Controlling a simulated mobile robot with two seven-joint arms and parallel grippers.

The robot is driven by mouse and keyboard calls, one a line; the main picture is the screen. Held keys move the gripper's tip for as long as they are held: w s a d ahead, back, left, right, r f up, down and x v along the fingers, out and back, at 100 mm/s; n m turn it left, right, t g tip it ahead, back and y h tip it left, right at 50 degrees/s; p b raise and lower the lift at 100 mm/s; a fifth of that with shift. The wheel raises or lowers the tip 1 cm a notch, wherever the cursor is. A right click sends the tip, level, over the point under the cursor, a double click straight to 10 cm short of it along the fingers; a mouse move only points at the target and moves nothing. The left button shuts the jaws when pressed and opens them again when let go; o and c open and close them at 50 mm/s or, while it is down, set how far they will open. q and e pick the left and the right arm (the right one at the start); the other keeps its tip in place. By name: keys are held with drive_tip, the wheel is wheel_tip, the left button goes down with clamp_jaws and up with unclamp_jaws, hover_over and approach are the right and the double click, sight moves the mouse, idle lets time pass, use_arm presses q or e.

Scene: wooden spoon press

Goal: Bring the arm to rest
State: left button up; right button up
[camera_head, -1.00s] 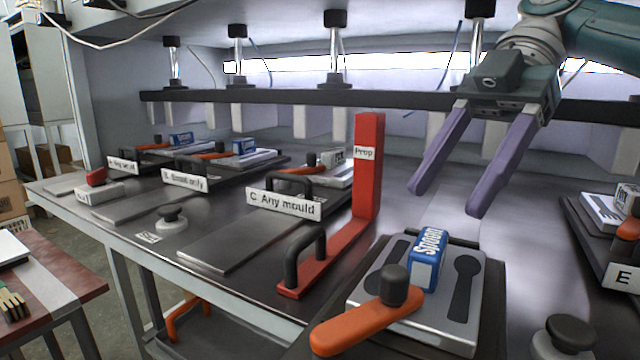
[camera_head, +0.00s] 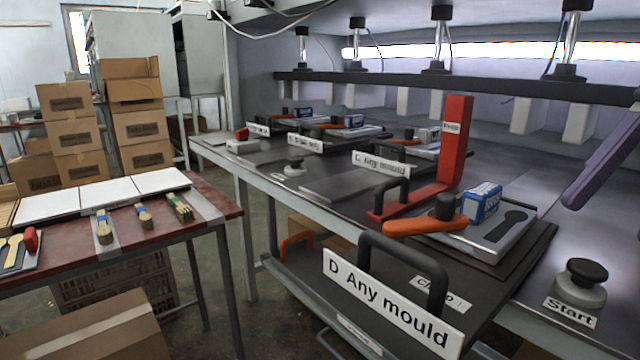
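One purple finger of a gripper (camera_head: 604,158) shows at the right edge, raised above the press bench; the rest of that gripper and its arm are out of view. It appears to be my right gripper, and I cannot tell whether it is open or shut. It stands apart from the blue-labelled block (camera_head: 483,203) and the metal spoon mould (camera_head: 495,236) with an orange lever (camera_head: 425,226). My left gripper is not in view.
A red prop (camera_head: 455,150) stands on the bench behind the mould. The D Any mould tray (camera_head: 415,270) juts out in front. A Start button (camera_head: 583,280) is at right. A red side table (camera_head: 150,238) with spoon bundles and cartons (camera_head: 140,127) are at left.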

drive_tip(key=s+a+f+m+h+p, duration=0.3)
drive_tip(key=s+a+f+p, duration=0.1)
drive_tip(key=a+f+p, duration=0.25)
drive_tip(key=s+a+r+m+t+h+p, duration=0.2)
drive_tip(key=s+a+m+p, duration=0.3)
drive_tip(key=s+m+p, duration=0.3)
drive_tip(key=s+d+r+m+t+h+p, duration=0.3)
drive_tip(key=s+d+r+m+p, duration=0.2)
drive_tip(key=r+m+p, duration=0.25)
use_arm(q)
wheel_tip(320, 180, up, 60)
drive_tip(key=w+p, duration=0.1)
drive_tip(key=p, duration=3.6)
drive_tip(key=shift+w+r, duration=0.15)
use_arm(e)
wheel_tip(320, 180, up, 38)
drive_tip(key=shift+w+f+n, duration=0.25)
drive_tip(key=shift+w+n, duration=0.1)
drive_tip(key=shift+n, duration=0.1)
